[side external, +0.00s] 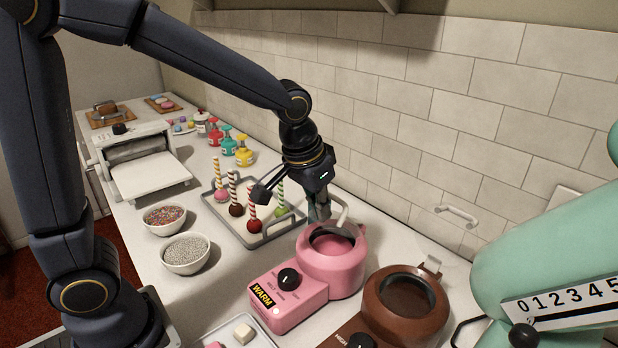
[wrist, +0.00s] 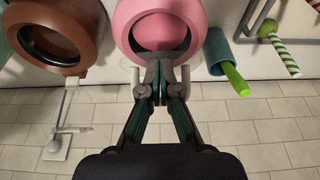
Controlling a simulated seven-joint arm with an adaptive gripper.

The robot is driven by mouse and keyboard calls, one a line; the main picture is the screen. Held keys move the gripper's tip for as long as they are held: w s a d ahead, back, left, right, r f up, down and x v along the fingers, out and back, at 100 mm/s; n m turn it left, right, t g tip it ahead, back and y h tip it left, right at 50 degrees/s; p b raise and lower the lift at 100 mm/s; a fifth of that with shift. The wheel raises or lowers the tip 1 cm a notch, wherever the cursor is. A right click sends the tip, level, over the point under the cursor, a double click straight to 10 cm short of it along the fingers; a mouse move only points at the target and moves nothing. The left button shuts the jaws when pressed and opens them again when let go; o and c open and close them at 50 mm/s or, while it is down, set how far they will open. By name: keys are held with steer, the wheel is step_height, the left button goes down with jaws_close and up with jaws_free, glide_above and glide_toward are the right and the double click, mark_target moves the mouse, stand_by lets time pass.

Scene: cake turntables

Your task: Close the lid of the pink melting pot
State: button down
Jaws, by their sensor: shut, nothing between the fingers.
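The pink melting pot (side external: 345,282) stands on the counter in the side view, its round opening showing pink inside. It also shows at the top of the wrist view (wrist: 198,18). A pale handle-like piece (side external: 343,216) rises at its back rim, beside my fingers. I cannot make out the lid itself; it may be clear or hidden by my gripper. My gripper (side external: 320,214) points down behind the pot's back rim. In the wrist view, its fingertips (wrist: 159,66) are together and empty at the rim; I cannot tell if they touch it.
A brown melting pot (side external: 378,319) stands to the right, with a hinge at its back. A teal cup (wrist: 217,53) with a green-handled tool is close beside my fingers. A tray (side external: 246,239) of cake pops stands left. The tiled wall (side external: 420,120) is close behind.

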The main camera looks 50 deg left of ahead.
steer(key=v, duration=0.8)
steer(key=shift+s, duration=0.35)
steer(key=shift+f, duration=0.1)
